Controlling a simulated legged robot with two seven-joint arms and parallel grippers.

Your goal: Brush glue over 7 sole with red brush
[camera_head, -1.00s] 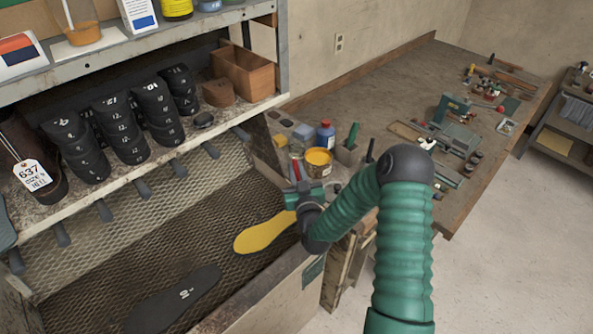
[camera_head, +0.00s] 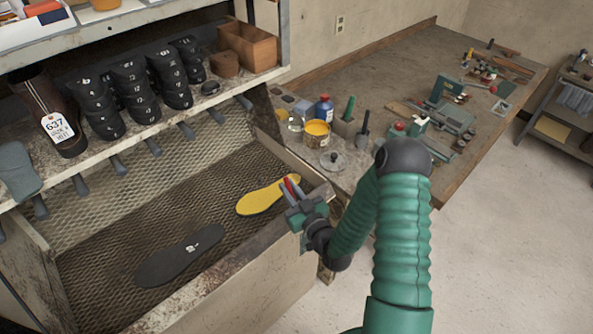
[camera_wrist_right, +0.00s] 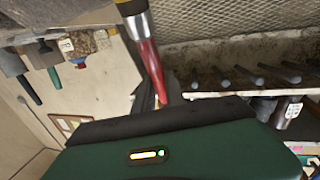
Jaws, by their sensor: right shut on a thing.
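My right gripper (camera_head: 296,195) is shut on the red brush (camera_head: 290,184), above the front rim of the mesh-floored bin. In the right wrist view the brush (camera_wrist_right: 149,60) shows its red handle, a silver ferrule and the start of yellowish bristles, cut off at the top. A yellow-covered sole (camera_head: 266,197) lies in the bin, just left of the gripper. A dark sole (camera_head: 180,256) with an unreadable white mark lies nearer the front. The open glue pot (camera_head: 317,132) with yellow contents stands on the bench behind the gripper. My left gripper is out of view.
A round lid (camera_head: 332,161) lies before the pot. A blue bottle with a red cap (camera_head: 324,107) stands behind it. Dark shoe lasts (camera_head: 130,92) and a tagged boot (camera_head: 49,110) fill the shelf above the bin. Tools cover the right workbench (camera_head: 345,79).

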